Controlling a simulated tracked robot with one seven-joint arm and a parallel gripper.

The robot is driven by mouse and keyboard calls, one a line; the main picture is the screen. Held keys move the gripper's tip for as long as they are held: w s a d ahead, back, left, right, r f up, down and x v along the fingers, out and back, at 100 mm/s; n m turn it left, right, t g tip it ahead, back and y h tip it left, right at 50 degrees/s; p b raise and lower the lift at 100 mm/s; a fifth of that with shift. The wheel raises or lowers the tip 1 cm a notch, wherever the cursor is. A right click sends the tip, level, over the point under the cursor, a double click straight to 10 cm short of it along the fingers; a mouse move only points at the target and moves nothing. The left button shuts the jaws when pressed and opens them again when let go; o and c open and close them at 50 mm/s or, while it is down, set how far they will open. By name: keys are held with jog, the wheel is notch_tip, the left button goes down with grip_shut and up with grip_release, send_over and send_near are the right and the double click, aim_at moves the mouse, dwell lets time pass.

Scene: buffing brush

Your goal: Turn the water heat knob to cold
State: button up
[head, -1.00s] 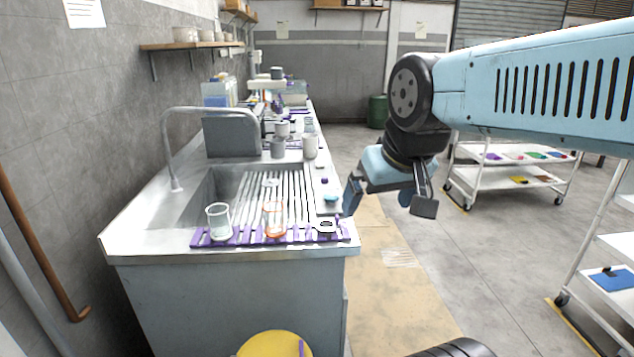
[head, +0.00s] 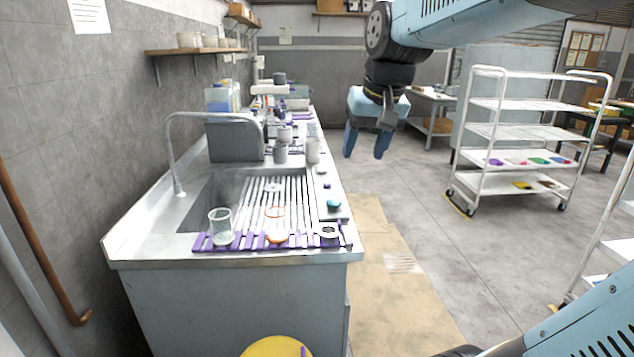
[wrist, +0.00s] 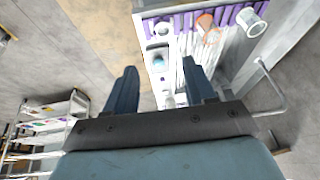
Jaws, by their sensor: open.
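A teal knob (head: 334,203) sits on the right-hand strip of the sink counter (head: 300,262). A small dark knob (head: 326,185) and a grey one (head: 321,169) lie in line behind it. I cannot tell which is the water heat knob or how it is set. My gripper (head: 366,148) is open and empty, pointing down, well above and to the right of the counter. In the wrist view, the teal knob (wrist: 158,61) shows small and far off between the fingers (wrist: 160,72).
A curved faucet (head: 172,150) rises at the sink's left. A glass beaker (head: 220,228), an orange-tinted vessel (head: 276,225) and purple rack (head: 215,241) stand at the counter's front. Grey cups (head: 313,152) stand behind the knobs. A white cart (head: 520,133) stands right. The aisle floor is clear.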

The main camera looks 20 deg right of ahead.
jog(key=w+d+r+m+g, duration=0.1)
jog(key=w+d+r+m, duration=0.1)
jog(key=w, duration=1.1)
jog(key=m+g, duration=0.3)
send_over(327, 183)
notch_tip(327, 183, down, 17)
notch_tip(327, 183, down, 14)
jog(key=shift+r, duration=0.2)
grip_shut()
